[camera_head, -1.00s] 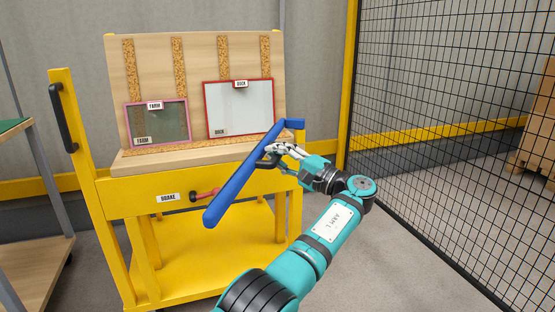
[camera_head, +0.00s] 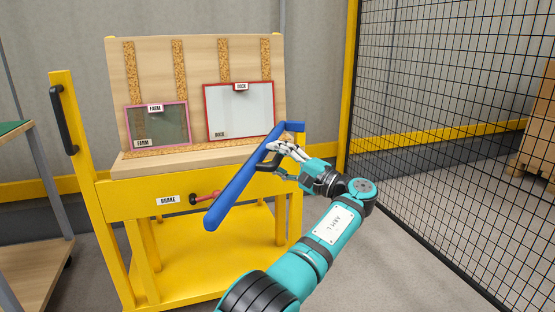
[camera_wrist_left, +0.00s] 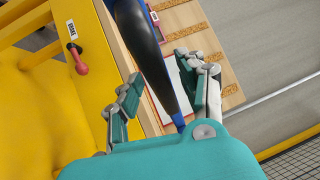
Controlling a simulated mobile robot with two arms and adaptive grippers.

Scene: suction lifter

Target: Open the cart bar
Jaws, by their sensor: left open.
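The blue cart bar (camera_head: 236,190) is swung out from the front right corner of the yellow cart (camera_head: 190,262), its free end pointing toward me. A black handle (camera_head: 268,162) sits on the bar near its hinged end. My left gripper (camera_head: 279,158) is at this handle. In the left wrist view the gripper (camera_wrist_left: 168,82) is open, with its fingers on either side of the dark handle (camera_wrist_left: 150,45). I cannot tell whether the fingers touch it. My right gripper is not in view.
The cart carries a wooden board with a pink-framed panel (camera_head: 158,125) and a red-framed panel (camera_head: 240,112). A red brake lever (camera_head: 205,196) is on its front. A black mesh fence (camera_head: 450,120) stands on the right and a shelf (camera_head: 30,250) on the left.

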